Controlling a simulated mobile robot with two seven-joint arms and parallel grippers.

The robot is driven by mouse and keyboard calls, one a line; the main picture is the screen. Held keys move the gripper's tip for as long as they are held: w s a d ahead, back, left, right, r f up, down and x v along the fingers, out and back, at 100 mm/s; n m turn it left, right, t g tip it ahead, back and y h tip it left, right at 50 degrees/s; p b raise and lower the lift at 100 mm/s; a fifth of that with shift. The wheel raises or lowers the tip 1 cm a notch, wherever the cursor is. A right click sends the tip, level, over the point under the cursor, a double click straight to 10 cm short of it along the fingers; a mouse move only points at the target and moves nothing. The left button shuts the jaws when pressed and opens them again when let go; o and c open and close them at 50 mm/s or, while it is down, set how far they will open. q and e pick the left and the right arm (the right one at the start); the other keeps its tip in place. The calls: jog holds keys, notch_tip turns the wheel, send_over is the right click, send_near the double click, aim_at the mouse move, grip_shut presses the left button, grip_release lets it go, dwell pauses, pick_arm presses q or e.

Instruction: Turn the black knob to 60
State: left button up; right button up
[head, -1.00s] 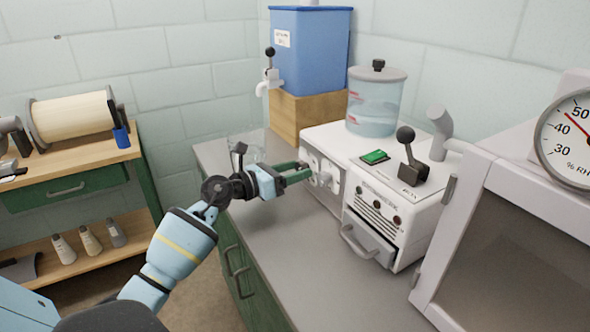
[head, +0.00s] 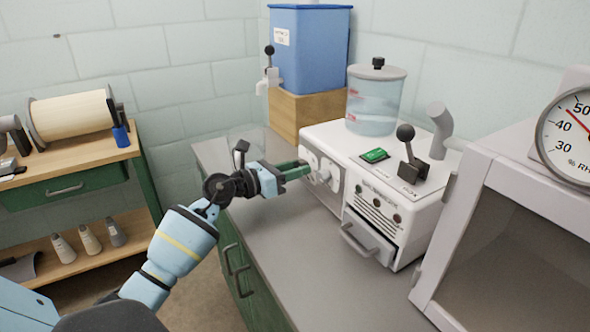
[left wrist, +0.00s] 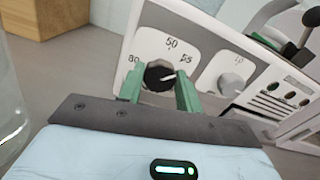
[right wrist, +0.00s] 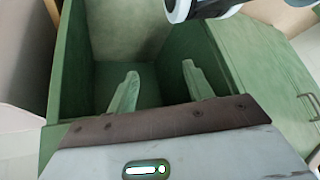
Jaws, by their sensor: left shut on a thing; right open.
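The mark 50 is at the top, and the left mark is partly hidden. My left gripper (head: 306,170) is shut on the knob; in the left wrist view its green fingers (left wrist: 160,88) sit on either side of it. In the head view the knob is hidden by the fingers. My right gripper (right wrist: 160,72) is open and empty, above a green box-like space.
A pale grey knob (left wrist: 229,84) is right of the black one. A lever (head: 408,155) and a green switch (head: 375,155) are on the machine's top. A clear beaker (head: 245,150) stands behind my left gripper. The grey counter (head: 290,250) in front is clear.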

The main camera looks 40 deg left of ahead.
pick_arm(q)
jog(key=shift+f+m+b, duration=0.15)
jog(key=shift+m+b, duration=0.65)
jog(key=shift+m, duration=0.1)
jog(key=m+b, duration=0.2)
jog(key=m, duration=0.1)
jog(key=shift+b, duration=0.35)
jog(key=shift+m+b, duration=0.55)
jog(key=shift+m, duration=0.25)
jog(key=shift+m+b, duration=0.75)
jog(key=shift+m, duration=0.25)
jog(key=o, duration=1)
jog(key=shift+s, duration=0.1)
